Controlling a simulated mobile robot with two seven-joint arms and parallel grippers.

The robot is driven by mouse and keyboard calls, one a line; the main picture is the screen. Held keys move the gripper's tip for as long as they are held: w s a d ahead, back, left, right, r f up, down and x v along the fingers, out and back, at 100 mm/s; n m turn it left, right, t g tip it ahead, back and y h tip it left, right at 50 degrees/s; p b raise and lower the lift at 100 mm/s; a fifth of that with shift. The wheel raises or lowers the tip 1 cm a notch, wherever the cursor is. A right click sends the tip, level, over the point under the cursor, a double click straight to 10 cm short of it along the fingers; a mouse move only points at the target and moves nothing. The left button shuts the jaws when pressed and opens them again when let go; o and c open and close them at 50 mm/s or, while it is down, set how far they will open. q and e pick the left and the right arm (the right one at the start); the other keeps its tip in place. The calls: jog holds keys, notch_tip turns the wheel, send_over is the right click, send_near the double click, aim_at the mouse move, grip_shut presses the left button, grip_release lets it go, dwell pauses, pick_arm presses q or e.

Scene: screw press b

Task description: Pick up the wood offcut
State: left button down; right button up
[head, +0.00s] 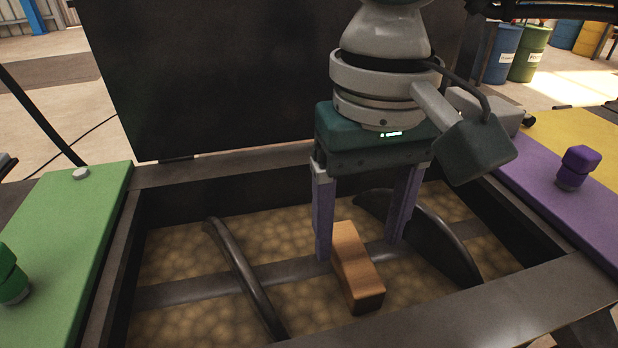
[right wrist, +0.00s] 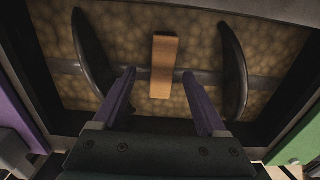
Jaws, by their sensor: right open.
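The wood offcut (head: 357,268) is a plain brown block lying in the dark-framed bin, between two curved dark metal pieces. It also shows in the right wrist view (right wrist: 163,66), upright in the picture and ahead of the fingertips. My right gripper (head: 362,249) is open, pointing down into the bin with its purple fingers apart. In the head view its left finger overlaps the block's left edge; I cannot tell whether they touch. My left gripper is not in view.
The curved metal pieces (head: 246,278) and (head: 445,247) rise on either side of the block. A bar (head: 190,290) crosses the bin, whose frame (head: 440,308) surrounds it. A dark upright panel (head: 220,80) stands behind. Green (head: 70,230) and purple (head: 560,165) panels flank it.

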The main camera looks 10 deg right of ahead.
aim_at(353, 253)
notch_tip(353, 253, down, 4)
jog(key=shift+a+f, duration=0.1)
jog(key=shift+a, duration=0.05)
jog(key=shift+w, duration=0.1)
grip_shut()
dwell(0.5)
